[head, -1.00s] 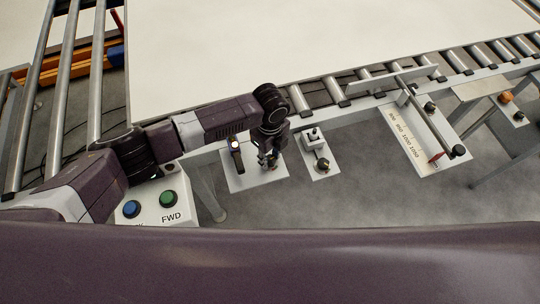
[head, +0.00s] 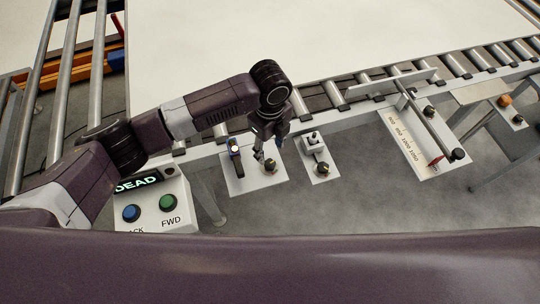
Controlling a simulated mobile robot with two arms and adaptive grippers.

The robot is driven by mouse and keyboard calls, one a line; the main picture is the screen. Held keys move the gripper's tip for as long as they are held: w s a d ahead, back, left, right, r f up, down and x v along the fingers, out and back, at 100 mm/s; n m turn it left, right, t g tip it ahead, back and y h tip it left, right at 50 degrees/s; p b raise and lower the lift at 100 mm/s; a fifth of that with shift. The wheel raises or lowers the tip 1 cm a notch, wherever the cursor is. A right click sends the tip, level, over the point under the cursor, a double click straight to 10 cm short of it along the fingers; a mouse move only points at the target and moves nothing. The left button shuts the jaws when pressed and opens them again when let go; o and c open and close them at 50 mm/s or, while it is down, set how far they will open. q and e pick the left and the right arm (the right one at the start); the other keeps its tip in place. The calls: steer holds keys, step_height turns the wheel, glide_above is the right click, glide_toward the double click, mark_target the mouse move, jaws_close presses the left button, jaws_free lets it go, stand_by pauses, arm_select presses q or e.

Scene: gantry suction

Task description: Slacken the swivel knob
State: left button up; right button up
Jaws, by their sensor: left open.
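My left gripper (head: 267,150) is open and points down over a white plate (head: 240,178) at the near side of the roller conveyor. A small dark knob with a yellowish part (head: 270,165) stands on that plate, just below the fingertips in the picture. I cannot tell whether the fingers touch it. A similar knob (head: 322,168) stands on the plate to the right. No label shows which knob is the swivel knob. My right gripper is not in view.
A control box (head: 150,208) with a blue and a green button and a "DEAD" display is at the lower left. A scale plate (head: 408,145) with a long rod is at right.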

arm_select(q)
steer(key=shift+r, duration=2.1)
steer(key=shift+f, duration=0.1)
